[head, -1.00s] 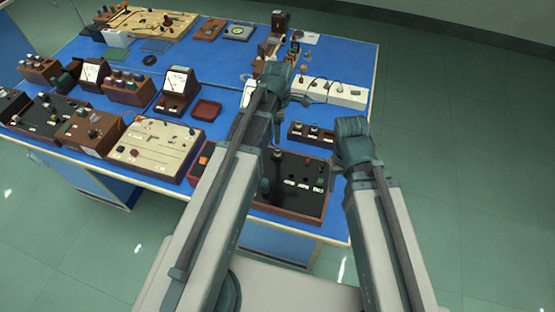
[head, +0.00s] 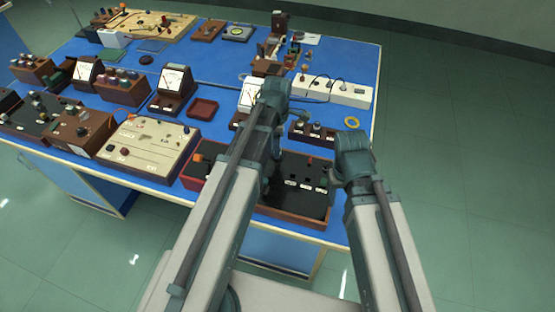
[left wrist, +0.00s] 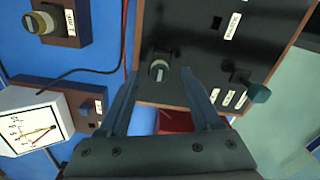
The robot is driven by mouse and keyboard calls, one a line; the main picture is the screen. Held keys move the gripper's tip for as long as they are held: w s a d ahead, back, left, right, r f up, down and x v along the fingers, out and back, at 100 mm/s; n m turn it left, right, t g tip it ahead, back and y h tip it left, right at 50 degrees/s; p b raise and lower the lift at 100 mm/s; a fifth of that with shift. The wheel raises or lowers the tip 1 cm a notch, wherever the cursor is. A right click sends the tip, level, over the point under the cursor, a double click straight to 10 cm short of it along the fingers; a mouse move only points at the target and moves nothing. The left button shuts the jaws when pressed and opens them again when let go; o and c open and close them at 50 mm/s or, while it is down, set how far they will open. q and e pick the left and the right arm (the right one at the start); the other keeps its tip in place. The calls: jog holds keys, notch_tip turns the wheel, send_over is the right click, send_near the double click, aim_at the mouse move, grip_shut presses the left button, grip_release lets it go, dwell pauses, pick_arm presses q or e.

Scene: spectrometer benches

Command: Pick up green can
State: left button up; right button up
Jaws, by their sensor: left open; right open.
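I cannot make out a green can for certain in either view. My left gripper (left wrist: 160,72) is open and empty in the left wrist view. Its fingers point at a black panel box with a wooden rim, and a grey knob (left wrist: 159,70) shows between the fingertips. Whether they touch the box cannot be told. The black panel box (head: 290,198) lies beside that arm at the near edge of the bench. My right arm stands right of the box, and its gripper cannot be made out.
The blue bench (head: 225,75) carries several instruments. A dial meter (left wrist: 30,125) is close in the wrist view.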

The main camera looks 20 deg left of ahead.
pick_arm(q)
jog(key=shift+f+b, duration=0.4)
jog(key=shift+f, duration=0.5)
pick_arm(e)
jog(key=shift+f, duration=0.9)
pick_arm(q)
jog(key=shift+r, duration=0.1)
pick_arm(e)
jog(key=shift+r, duration=0.1)
pick_arm(q)
grip_shut()
jog(key=shift+r, duration=0.1)
notch_tip(320, 180, up, 10)
jog(key=p, duration=1)
pick_arm(e)
notch_tip(320, 180, up, 10)
pick_arm(q)
jog(key=shift+r+p, duration=0.1)
jog(key=shift+p, duration=0.2)
pick_arm(e)
jog(key=shift+r, duration=0.2)
